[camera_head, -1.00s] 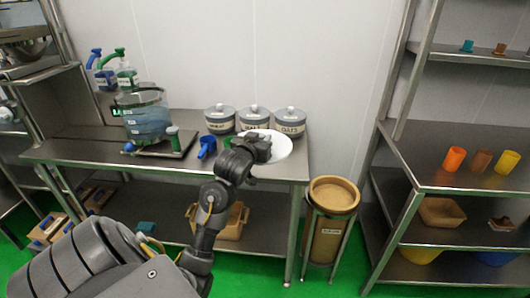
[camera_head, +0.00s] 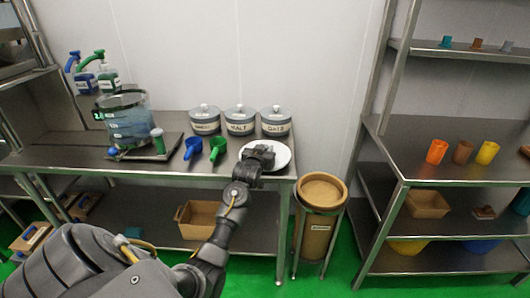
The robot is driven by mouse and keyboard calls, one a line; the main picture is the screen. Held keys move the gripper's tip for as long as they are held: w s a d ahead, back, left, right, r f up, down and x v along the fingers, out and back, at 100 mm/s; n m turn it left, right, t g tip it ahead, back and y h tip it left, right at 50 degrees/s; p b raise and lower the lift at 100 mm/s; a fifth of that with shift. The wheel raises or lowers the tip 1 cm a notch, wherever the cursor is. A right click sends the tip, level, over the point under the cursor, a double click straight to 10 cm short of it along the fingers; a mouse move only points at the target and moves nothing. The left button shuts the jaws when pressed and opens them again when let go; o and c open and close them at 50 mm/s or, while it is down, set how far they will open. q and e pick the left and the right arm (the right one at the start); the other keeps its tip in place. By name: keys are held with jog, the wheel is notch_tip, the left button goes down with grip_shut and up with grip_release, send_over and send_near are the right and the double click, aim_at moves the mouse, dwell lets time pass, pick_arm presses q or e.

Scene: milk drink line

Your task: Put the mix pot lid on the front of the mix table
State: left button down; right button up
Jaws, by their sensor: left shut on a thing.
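The mix table (camera_head: 75,161) is a steel table along the wall. The mix pot (camera_head: 127,122), clear with bluish contents, stands on its left part. A white round disc, which looks like the mix pot lid (camera_head: 283,155), is at the right end of the tabletop, close to the front edge. My left gripper (camera_head: 262,154) is over the disc and shut on it. The gripper hides the disc's middle, and I cannot tell if the disc touches the table. My right gripper is not in view.
Three lidded jars (camera_head: 240,121) stand at the back, behind the disc. A blue scoop (camera_head: 192,147) and a green scoop (camera_head: 217,149) lie left of it. A brown bin (camera_head: 321,192) stands right of the table. A shelf with coloured cups (camera_head: 462,152) is farther right.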

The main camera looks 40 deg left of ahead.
pick_arm(q)
jog(key=shift+f, duration=0.5)
jog(key=shift+f, duration=0.2)
jog(key=c, duration=1.2)
grip_release()
jog(key=shift+o, duration=0.2)
